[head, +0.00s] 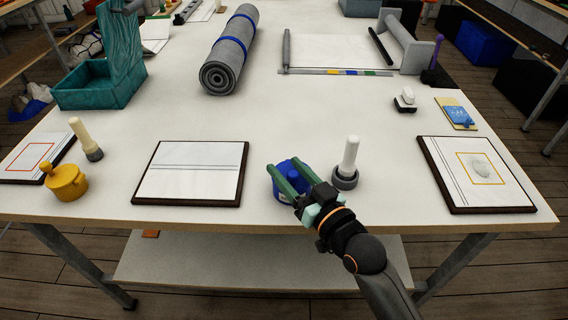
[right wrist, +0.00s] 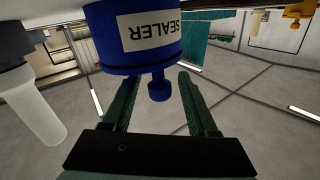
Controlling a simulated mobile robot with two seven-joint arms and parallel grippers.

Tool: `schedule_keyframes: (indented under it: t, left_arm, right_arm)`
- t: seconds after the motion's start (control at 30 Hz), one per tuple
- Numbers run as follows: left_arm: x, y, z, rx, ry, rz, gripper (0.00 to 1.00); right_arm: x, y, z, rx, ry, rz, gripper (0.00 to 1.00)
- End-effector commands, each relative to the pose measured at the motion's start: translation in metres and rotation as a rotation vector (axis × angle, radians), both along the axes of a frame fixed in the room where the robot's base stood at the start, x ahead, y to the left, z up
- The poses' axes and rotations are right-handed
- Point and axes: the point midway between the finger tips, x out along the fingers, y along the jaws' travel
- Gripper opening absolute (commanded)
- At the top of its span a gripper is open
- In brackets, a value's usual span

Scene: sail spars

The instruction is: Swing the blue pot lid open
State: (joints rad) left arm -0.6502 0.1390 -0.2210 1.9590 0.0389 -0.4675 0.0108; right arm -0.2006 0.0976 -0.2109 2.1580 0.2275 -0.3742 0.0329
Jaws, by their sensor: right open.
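The blue pot (head: 279,190) stands near the front edge of the table, partly hidden by my right gripper (head: 288,178). In the right wrist view, which is upside down, the pot (right wrist: 107,32) has a white label reading SEALER. Its blue lid (right wrist: 145,63) sits flat and shut on the pot. The lid's round knob (right wrist: 159,87) is between the open fingers of my right gripper (right wrist: 156,78), with a gap on both sides. My left gripper is not in view.
A white-handled tool (head: 349,157) stands upright in a grey base just right of the pot. Framed boards lie left (head: 192,172) and right (head: 476,173). A yellow pot (head: 66,184) stands at the left. The table behind the blue pot is clear up to a grey roll (head: 231,52).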

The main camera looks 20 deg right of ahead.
Motion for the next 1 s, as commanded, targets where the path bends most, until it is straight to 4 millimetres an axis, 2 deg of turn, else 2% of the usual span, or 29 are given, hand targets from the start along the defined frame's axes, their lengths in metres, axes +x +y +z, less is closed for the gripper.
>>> schedule_keyframes:
  t: [0.2, 0.53, 1.0]
  left_arm:
    - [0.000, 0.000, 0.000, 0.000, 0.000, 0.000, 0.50]
    - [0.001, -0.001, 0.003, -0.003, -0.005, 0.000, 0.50]
    - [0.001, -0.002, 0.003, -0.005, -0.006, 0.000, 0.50]
  right_arm:
    - [0.016, 0.005, 0.000, 0.000, 0.001, 0.000, 0.59]
    - [0.018, 0.006, 0.000, 0.000, 0.001, 0.000, 0.58]
    - [0.017, 0.005, 0.000, 0.000, 0.001, 0.000, 0.05]
